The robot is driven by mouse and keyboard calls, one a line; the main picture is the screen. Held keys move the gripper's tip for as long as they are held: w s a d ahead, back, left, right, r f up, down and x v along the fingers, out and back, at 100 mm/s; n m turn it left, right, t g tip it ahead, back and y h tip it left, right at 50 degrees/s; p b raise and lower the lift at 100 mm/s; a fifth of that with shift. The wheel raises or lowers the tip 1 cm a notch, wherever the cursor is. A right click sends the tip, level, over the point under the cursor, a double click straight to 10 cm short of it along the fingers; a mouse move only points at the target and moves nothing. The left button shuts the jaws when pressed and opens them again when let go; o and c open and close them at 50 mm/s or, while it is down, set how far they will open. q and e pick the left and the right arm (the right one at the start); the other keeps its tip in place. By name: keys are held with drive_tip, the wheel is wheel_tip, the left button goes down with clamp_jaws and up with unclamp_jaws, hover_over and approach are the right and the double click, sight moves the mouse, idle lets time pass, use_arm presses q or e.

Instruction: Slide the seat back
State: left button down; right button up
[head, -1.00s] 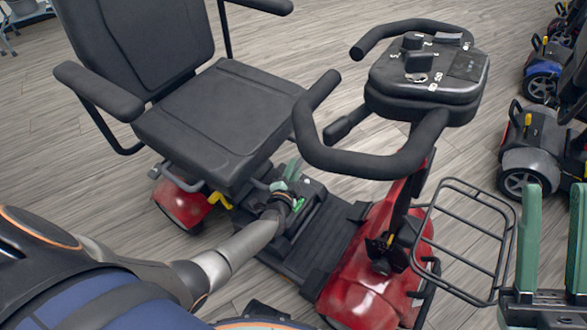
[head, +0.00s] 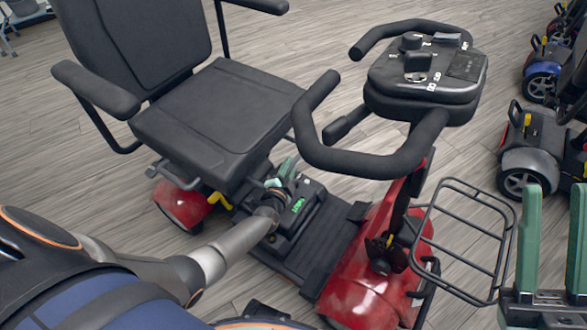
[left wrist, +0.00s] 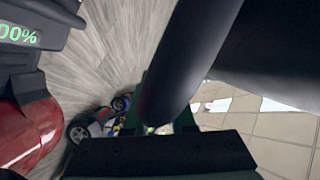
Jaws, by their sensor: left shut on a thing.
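The black seat (head: 205,110) of the red scooter (head: 370,270) has a backrest and two armrests. My left gripper (head: 284,172) is low at the front edge of the seat, above the battery box with a green display (head: 298,205). In the left wrist view its green fingers (left wrist: 168,122) are shut on a dark rounded bar (left wrist: 185,60). The bar's far end and its join to the seat are hidden. A yellow lever (head: 220,200) shows under the seat's side. My right gripper (head: 554,240) is open and empty at the right edge.
The tiller with its black handlebar (head: 375,165) stands right of the seat, close to my left gripper. A wire basket (head: 465,240) hangs at the scooter's front. Other scooters (head: 535,150) stand at the right. Wood-look floor is clear behind the seat.

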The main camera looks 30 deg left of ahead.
use_arm(q)
drive_tip(key=a+b, duration=0.1)
drive_tip(key=a, duration=0.8)
drive_tip(key=shift+w+y, duration=0.3)
drive_tip(key=shift+w, duration=0.15)
drive_tip(key=shift+a+r, duration=0.1)
drive_tip(key=c, duration=0.8)
unclamp_jaws()
drive_tip(key=shift+o, duration=0.2)
